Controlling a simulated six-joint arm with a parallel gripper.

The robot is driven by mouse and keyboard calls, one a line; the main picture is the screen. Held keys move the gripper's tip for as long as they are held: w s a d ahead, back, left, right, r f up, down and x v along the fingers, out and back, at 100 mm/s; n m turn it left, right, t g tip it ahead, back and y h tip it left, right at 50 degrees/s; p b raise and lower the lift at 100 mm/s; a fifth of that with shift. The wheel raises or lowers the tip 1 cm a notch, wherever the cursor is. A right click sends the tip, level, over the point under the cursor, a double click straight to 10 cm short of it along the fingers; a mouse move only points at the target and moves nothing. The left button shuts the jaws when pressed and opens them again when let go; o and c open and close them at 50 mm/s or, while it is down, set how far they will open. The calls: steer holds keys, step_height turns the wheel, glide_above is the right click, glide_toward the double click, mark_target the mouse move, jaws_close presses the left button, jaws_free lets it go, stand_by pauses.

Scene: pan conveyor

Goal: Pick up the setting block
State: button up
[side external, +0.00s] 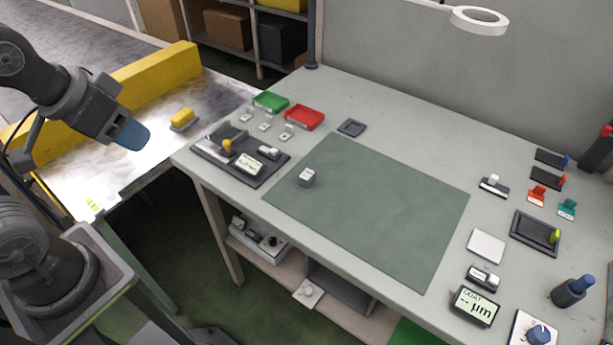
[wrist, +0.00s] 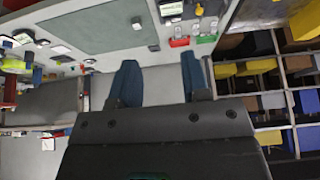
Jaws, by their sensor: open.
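A small grey block with a pale, marked top (side external: 306,177), which I take to be the setting block, sits on the left part of the green-grey mat (side external: 375,215). My gripper (side external: 131,134) is high at the left, over the conveyor side and well apart from the block. In the wrist view its two blue fingers (wrist: 160,80) stand wide apart with nothing between them.
A dark instrument tray (side external: 225,165) stands left of the mat, with red (side external: 304,117) and green (side external: 270,102) trays behind it. A yellow rail (side external: 150,78) and a yellow-topped piece (side external: 182,118) are on the conveyor side. Gauges and tools crowd the bench's right end. Most of the mat is clear.

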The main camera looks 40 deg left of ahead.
steer(key=shift+o, duration=0.3)
steer(key=o, duration=0.4)
steer(key=m+g+y, duration=0.2)
steer(key=m+g, duration=0.4)
steer(key=m, duration=1.1)
glide_above(307, 174)
steer(key=d, duration=0.1)
steer(key=f, duration=2.1)
steer(key=shift+w+f, duration=0.25)
steer(key=shift+w, duration=0.05)
steer(key=shift+s+a+f, duration=0.1)
steer(key=shift+a+f, duration=0.05)
steer(key=shift+f, duration=0.8)
steer(key=shift+s+a+f, duration=0.1)
steer(key=shift+a+f, duration=0.05)
steer(key=shift+f, duration=0.75)
steer(key=shift+s+a+f, duration=0.1)
steer(key=shift+a+f, duration=0.05)
steer(key=shift+f, duration=0.8)
